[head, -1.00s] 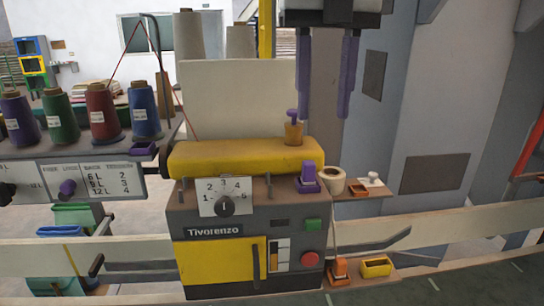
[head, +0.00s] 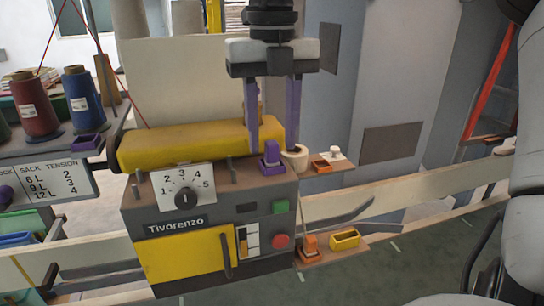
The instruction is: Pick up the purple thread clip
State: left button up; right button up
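The purple thread clip (head: 271,158) stands upright in a purple base on the right end of the machine's top, beside a cream roll. My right gripper (head: 272,148) reaches down from above with its two purple fingers apart. In the picture one fingertip is left of the clip and the other is right of it, close to the roll. The fingers are not closed on the clip, and I cannot tell whether they touch it. My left gripper is not in view.
The cream roll (head: 295,158) stands right by the clip. An orange holder (head: 321,166) and a white knobbed piece (head: 335,154) sit on the side shelf. The yellow roller cover (head: 185,145) is to the left. Thread spools (head: 82,101) stand at far left.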

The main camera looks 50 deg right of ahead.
grip_shut()
dwell(0.3)
